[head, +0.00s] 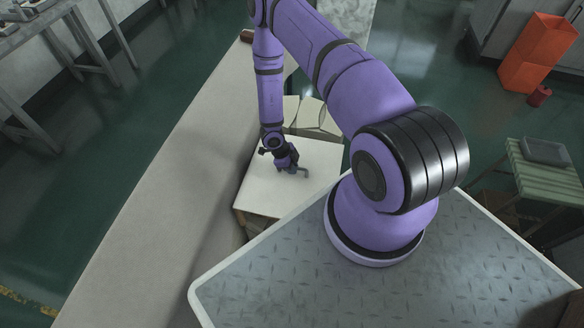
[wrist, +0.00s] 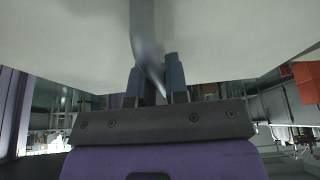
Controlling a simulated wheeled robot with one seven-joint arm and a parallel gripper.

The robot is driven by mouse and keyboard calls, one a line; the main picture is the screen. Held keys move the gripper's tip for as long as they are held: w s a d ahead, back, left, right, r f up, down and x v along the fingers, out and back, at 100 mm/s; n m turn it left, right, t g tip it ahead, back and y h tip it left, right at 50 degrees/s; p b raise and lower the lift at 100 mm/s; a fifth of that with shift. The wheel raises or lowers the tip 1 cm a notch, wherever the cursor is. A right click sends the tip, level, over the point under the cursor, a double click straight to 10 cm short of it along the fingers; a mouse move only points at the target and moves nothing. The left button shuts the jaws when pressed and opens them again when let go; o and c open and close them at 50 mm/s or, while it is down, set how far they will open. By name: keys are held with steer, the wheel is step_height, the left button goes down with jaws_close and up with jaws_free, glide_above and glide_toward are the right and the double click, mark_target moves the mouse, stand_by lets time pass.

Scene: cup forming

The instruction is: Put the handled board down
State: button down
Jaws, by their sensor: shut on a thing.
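The handled board is a pale, flat, square panel (head: 275,195) in the middle of the head view, with a small grey handle (head: 303,173) on its top face. My gripper (head: 289,167) is over the middle of the board, shut on the handle. In the wrist view the two dark fingers (wrist: 157,85) stand on either side of the grey handle (wrist: 143,30), and the board's pale face (wrist: 235,40) fills the top. The board looks about level. I cannot tell whether its underside touches anything.
Pale box-like pieces (head: 311,113) stand just behind the board. A long light grey worktop (head: 150,190) runs along its left. My metal-plated base is close at front right. A green slatted stand (head: 545,175) and orange bins (head: 538,55) are far right, across open floor.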

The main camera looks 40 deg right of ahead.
steer(key=shift+f, duration=0.2)
steer(key=c, duration=1.1)
jaws_free()
steer(key=v, duration=1.2)
steer(key=shift+w+d+r, duration=0.1)
steer(key=shift+w+r, duration=0.05)
